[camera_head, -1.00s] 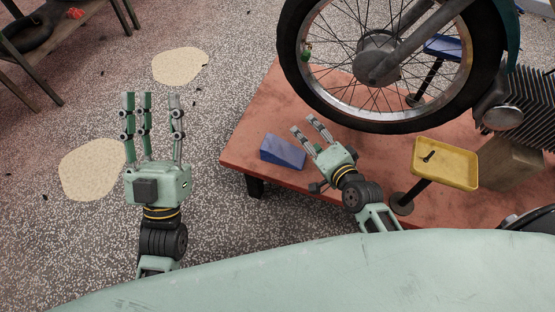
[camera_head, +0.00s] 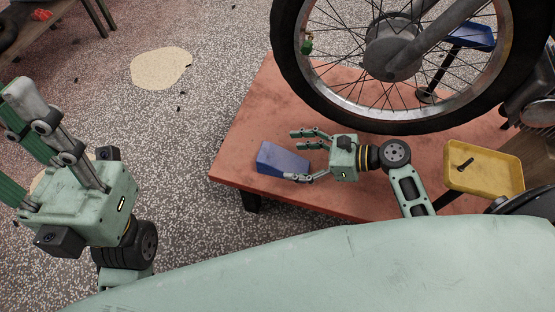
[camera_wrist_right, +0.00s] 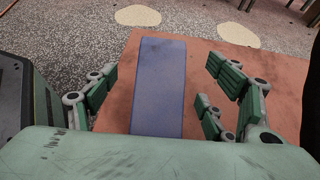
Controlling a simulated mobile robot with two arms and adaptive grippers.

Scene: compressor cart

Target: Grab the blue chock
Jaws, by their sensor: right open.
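The blue chock (camera_head: 281,158) is a wedge lying on the red platform (camera_head: 235,158) near its left front edge. My right gripper (camera_head: 304,155) is open, with its fingers pointing left and reaching around the chock's right end. In the right wrist view the chock (camera_wrist_right: 160,85) lies between the spread fingers of the right gripper (camera_wrist_right: 160,100), with a gap on both sides. I cannot tell whether any finger touches it. My left gripper (camera_head: 45,130) is raised at the left, away from the platform, with its fingers apart and nothing between them.
A motorcycle wheel (camera_head: 297,98) stands on the platform just behind my right gripper. A yellow tray (camera_head: 485,179) with a small dark item is to the right. A blue tray (camera_head: 472,36) is farther back.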

